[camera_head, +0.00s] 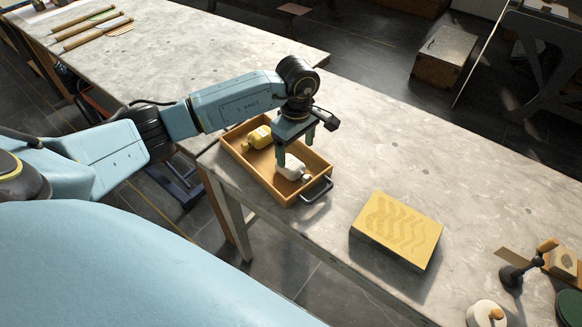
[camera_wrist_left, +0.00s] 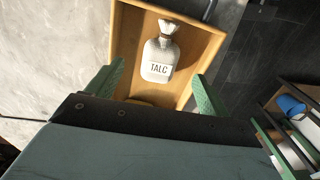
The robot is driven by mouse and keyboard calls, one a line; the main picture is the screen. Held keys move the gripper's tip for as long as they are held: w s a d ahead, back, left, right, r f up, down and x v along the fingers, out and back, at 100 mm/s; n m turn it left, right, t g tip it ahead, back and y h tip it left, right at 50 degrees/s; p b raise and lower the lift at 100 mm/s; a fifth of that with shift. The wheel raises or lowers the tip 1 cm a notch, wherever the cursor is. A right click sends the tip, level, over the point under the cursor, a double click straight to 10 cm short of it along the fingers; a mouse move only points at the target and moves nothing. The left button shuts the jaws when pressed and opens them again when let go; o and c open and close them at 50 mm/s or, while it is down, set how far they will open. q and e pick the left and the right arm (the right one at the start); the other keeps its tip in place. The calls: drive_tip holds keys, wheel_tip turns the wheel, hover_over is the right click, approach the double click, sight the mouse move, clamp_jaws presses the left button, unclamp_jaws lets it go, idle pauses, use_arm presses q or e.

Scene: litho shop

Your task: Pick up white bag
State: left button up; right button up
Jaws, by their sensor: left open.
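The white bag (camera_head: 292,168) lies in a wooden tray (camera_head: 266,187) on the stone-topped table. In the left wrist view the bag (camera_wrist_left: 160,60) has a tied neck and a label reading TALC. My left gripper (camera_head: 296,146) is above the tray, pointing down, with its green fingers apart. In the left wrist view the open fingers (camera_wrist_left: 158,92) stand to either side of the bag's lower end, with nothing between them touching it. My right gripper is not in view.
A yellow bag (camera_head: 258,138) lies in the tray's far end. A black handle (camera_head: 318,190) sticks out at the tray's near end. A yellow block (camera_head: 396,230) lies to the right on the table. Tools (camera_head: 90,30) lie at the far left. The table between is clear.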

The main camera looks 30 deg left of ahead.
sight(294, 165)
use_arm(q)
wheel_tip(294, 165, down, 7)
drive_tip(key=shift+s+a+f, duration=0.1)
drive_tip(key=shift+f, duration=0.1)
idle(0.3)
drive_tip(key=shift+c, duration=0.3)
drive_tip(key=c, duration=1)
drive_tip(key=shift+c, duration=0.2)
drive_tip(key=shift+r, duration=0.1)
wheel_tip(294, 165, up, 10)
drive_tip(key=shift+f, duration=0.1)
